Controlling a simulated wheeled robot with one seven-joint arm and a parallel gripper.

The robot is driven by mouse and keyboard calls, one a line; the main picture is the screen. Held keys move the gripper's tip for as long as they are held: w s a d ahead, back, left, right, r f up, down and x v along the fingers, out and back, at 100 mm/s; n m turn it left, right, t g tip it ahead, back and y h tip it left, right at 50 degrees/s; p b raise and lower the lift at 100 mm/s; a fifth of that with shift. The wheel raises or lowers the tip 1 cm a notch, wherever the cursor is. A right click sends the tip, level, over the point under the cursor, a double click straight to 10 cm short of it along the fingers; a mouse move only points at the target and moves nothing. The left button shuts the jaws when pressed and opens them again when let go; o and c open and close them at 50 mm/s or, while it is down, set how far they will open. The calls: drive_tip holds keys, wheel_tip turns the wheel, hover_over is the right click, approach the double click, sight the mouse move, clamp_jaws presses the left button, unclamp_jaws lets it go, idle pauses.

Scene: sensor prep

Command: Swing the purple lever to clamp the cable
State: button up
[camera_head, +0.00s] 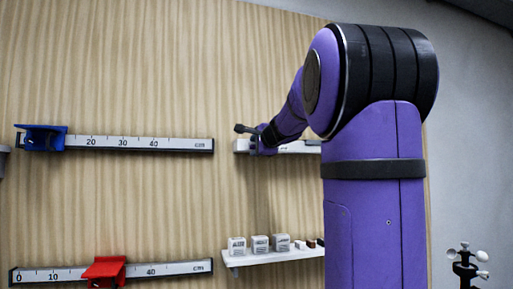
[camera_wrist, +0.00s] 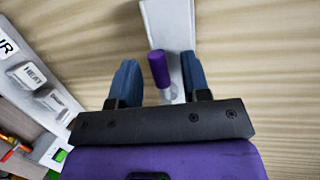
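The purple lever (camera_wrist: 158,68) is a short rounded handle standing out from a pale rail (camera_wrist: 168,20) in the wrist view. My gripper (camera_wrist: 160,77) is open, with one blue finger on each side of the lever. The lever looks closer to neither finger's surface, and I cannot tell whether either touches it. In the head view my gripper is small and dark, at the pale rail on the wooden wall, and my arm hides the right part of that rail. I cannot make out the cable in either view.
A blue slider (camera_head: 41,138) sits on the upper scale and a red slider (camera_head: 104,271) on the lower scale. A white shelf (camera_head: 275,257) below holds several labelled blocks (camera_head: 260,244). In the wrist view, labelled blocks (camera_wrist: 28,75) lie to the left.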

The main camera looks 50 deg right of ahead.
drive_tip(key=v, duration=1)
drive_tip(key=shift+s+a, duration=0.15)
drive_tip(key=shift+s, duration=0.25)
drive_tip(key=s+a+f+n+g+y, duration=0.1)
drive_tip(key=a+f+n+g+y, duration=0.15)
drive_tip(key=a+f+n, duration=0.65)
drive_tip(key=s+a+f+n+g+y, duration=0.15)
drive_tip(key=a+f+y, duration=0.35)
drive_tip(key=a, duration=0.7)
drive_tip(key=s+a+f+n+g+h, duration=0.1)
drive_tip(key=s+a+f+n+g, duration=0.1)
drive_tip(key=s+a+f+n, duration=0.3)
drive_tip(key=s+a+f+n+g+h, duration=0.1)
drive_tip(key=s+a+f+n+g, duration=0.2)
drive_tip(key=f, duration=0.9)
drive_tip(key=s+a+n, duration=0.2)
drive_tip(key=s+n, duration=0.2)
drive_tip(key=s, duration=0.1)
drive_tip(key=shift+f+g, duration=0.3)
drive_tip(key=shift+f, duration=0.05)
